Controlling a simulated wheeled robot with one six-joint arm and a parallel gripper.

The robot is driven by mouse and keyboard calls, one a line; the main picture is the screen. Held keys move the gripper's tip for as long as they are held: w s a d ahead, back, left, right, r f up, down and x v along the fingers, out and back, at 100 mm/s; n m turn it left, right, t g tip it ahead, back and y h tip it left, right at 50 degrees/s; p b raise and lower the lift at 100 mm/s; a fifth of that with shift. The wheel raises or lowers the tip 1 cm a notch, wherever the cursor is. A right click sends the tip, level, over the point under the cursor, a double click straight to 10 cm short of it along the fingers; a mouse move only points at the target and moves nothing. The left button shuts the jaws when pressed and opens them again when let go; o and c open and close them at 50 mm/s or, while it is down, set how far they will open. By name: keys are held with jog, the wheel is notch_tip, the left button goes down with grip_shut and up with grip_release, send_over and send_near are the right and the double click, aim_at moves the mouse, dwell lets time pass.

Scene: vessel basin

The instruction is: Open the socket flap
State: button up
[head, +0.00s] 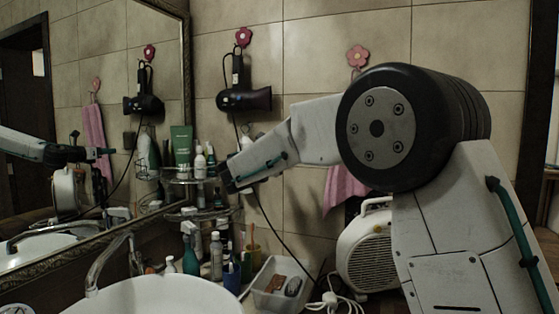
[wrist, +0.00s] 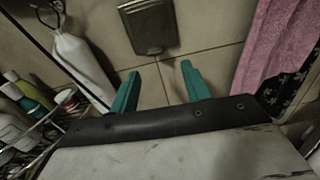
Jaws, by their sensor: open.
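The socket with its dark metallic flap (wrist: 148,28) is on the tiled wall at the top of the wrist view. The flap looks closed and flat against the socket. My gripper (wrist: 160,88) is open and empty, its two teal fingers apart and pointing toward the wall just below the socket in the picture. No contact with the flap shows. In the head view my gripper (head: 228,178) is beside the corner shelf, and the socket itself is hidden from direct view by my arm.
A wire corner shelf (head: 185,178) with bottles stands close left of my gripper. A black hair dryer (head: 245,99) hangs above, its cable running down. A pink towel (wrist: 275,45) hangs to the right. A white heater (head: 368,245), a tray (head: 278,292) and a basin (head: 160,296) are below.

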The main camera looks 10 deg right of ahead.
jog(key=x, duration=0.8)
jog(key=shift+w+a, duration=0.2)
jog(key=shift+a, duration=0.15)
grip_shut()
